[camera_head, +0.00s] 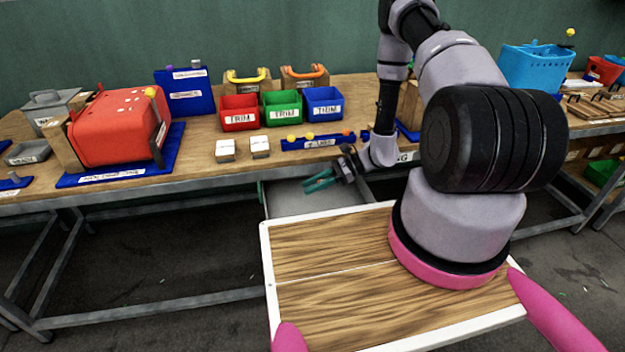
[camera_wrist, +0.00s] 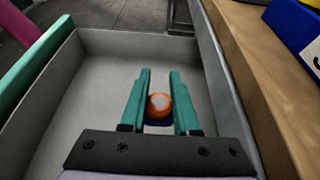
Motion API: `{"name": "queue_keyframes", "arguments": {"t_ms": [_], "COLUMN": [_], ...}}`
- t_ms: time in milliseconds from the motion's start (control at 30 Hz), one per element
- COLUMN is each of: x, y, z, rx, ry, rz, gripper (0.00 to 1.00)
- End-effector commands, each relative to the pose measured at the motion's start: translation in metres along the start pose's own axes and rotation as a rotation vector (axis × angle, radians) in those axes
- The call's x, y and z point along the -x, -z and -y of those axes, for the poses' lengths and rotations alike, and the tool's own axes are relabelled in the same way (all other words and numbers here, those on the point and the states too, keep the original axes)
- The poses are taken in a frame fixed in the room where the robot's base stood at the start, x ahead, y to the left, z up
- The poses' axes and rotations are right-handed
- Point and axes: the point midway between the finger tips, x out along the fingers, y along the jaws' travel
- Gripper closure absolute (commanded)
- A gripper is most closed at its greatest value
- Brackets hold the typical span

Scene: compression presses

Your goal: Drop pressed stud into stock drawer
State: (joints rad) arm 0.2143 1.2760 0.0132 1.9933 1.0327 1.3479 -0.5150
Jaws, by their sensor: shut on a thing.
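My gripper (camera_head: 322,182) hangs over the open grey stock drawer (camera_head: 284,203), which is pulled out below the bench edge. In the wrist view, the gripper's green fingers (camera_wrist: 160,88) are shut on the pressed stud (camera_wrist: 159,105). The stud is orange with a pale grey top, and a dark blue part shows just below it. The fingers and stud are over the inside of the drawer (camera_wrist: 88,92), whose visible floor is bare. The height of the stud above the floor is hard to tell. The stud cannot be made out in the head view.
The wooden bench (camera_head: 205,176) edge runs close along the drawer. On it stand red (camera_head: 240,117), green (camera_head: 283,110) and blue (camera_head: 323,107) TRIM bins, a blue strip (camera_head: 318,141) with small pieces, and a red press (camera_head: 115,130) at left.

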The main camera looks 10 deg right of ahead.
Motion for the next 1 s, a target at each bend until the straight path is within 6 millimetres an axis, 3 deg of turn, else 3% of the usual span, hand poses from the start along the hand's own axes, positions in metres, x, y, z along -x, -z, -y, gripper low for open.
{"name": "queue_keyframes", "arguments": {"t_ms": [267,300,367,400,767,1000], "x": [-0.001,-0.001,-0.001,-0.001,0.004,0.045], "y": [0.002,0.002,0.002,0.002,0.002,0.002], "z": [0.0,0.0,0.0,0.0,0.001,0.001], "rx": [0.0,0.0,-0.001,-0.001,-0.001,0.0], "ry": [0.001,0.001,0.001,0.001,0.003,0.005], "rz": [0.0,0.0,0.0,0.0,0.0,-0.001], "gripper": [1.0,0.63,0.4,0.35,0.35,0.35]}}
